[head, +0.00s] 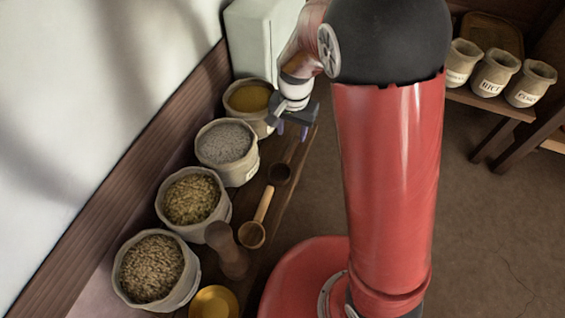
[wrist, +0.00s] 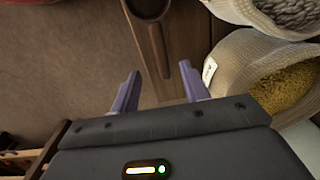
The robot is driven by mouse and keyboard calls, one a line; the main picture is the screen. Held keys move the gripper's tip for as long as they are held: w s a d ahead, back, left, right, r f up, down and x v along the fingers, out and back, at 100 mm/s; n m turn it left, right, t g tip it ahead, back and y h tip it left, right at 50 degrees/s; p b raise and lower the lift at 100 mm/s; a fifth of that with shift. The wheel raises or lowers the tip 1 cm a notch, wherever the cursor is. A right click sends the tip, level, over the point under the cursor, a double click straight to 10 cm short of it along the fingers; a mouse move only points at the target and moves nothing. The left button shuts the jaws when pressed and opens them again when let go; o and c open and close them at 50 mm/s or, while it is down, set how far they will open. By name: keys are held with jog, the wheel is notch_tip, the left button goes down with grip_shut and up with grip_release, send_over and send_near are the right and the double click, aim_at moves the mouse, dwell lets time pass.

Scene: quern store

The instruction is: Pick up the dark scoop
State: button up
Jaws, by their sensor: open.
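The dark scoop (head: 279,174) lies on the narrow wooden bench, its round bowl toward the front and its handle running back toward my gripper. In the wrist view the scoop's bowl (wrist: 148,8) is at the top edge, partly cut off, with the dark handle running down toward the space between the fingertips. My gripper (head: 292,131) is open and empty over the far end of the bench. Its purple fingers also show in the wrist view (wrist: 160,70). I cannot tell its exact height above the handle.
Several sacks of grain (head: 224,147) line the wall side. A light wooden scoop (head: 252,233), a brown wooden pestle-like piece (head: 228,252) and a yellow bowl (head: 214,302) stand nearer the front. In the wrist view a yellow-filled sack (wrist: 240,62) is close right of the fingers. Open floor (head: 480,220) lies right.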

aim_at(291, 148)
jog(key=f, duration=0.3)
jog(key=shift+w+a+f+b, duration=0.1)
jog(key=shift+a+f+b, duration=0.15)
jog(key=shift+f+b, duration=0.1)
jog(key=f+b, duration=0.1)
jog(key=f, duration=0.4)
jog(key=shift+d+f, duration=0.2)
jog(key=shift+r, duration=0.1)
grip_shut()
